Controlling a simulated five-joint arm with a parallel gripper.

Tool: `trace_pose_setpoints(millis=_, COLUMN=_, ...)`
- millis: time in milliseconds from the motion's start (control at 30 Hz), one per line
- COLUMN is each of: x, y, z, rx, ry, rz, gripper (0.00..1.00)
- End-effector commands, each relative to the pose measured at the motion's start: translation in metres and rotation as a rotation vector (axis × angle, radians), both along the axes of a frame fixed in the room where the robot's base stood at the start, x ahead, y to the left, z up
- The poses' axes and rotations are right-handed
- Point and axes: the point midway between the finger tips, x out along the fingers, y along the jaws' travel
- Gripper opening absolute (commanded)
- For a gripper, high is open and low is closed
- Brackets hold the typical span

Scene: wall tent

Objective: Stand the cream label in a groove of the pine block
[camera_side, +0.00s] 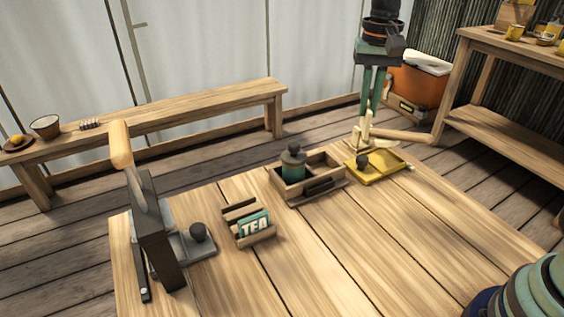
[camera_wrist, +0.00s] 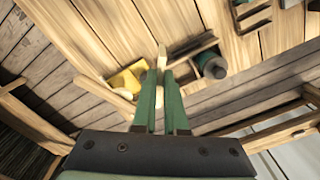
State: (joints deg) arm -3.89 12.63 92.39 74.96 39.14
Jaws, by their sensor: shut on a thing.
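My gripper (camera_side: 367,118) hangs over the far right of the table, fingers pointing down. In the wrist view its green fingers (camera_wrist: 160,82) are shut on a small cream piece, the cream label (camera_wrist: 162,58), which sticks out past the tips. The side view shows it only as a small pale shape by the yellow press. The pine block (camera_side: 262,238) sits mid-left on the table, well away from my gripper. A teal "TEA" label (camera_side: 254,224) stands in it, with a dark strip behind. The block also shows at the wrist view's top edge (camera_wrist: 252,22).
The front middle table is clear.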

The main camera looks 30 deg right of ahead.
Motion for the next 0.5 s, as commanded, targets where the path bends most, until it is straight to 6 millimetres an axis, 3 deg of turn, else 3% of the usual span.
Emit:
trace_pose_setpoints(millis=300, x=-0.037, y=-0.022, z=-0.01, rx=-0.001, ry=-0.001, rz=0.451, gripper=0.0)
trace_pose_setpoints(millis=500, x=-0.048, y=-0.028, z=-0.014, rx=0.0, ry=0.0, rz=0.59, gripper=0.0)
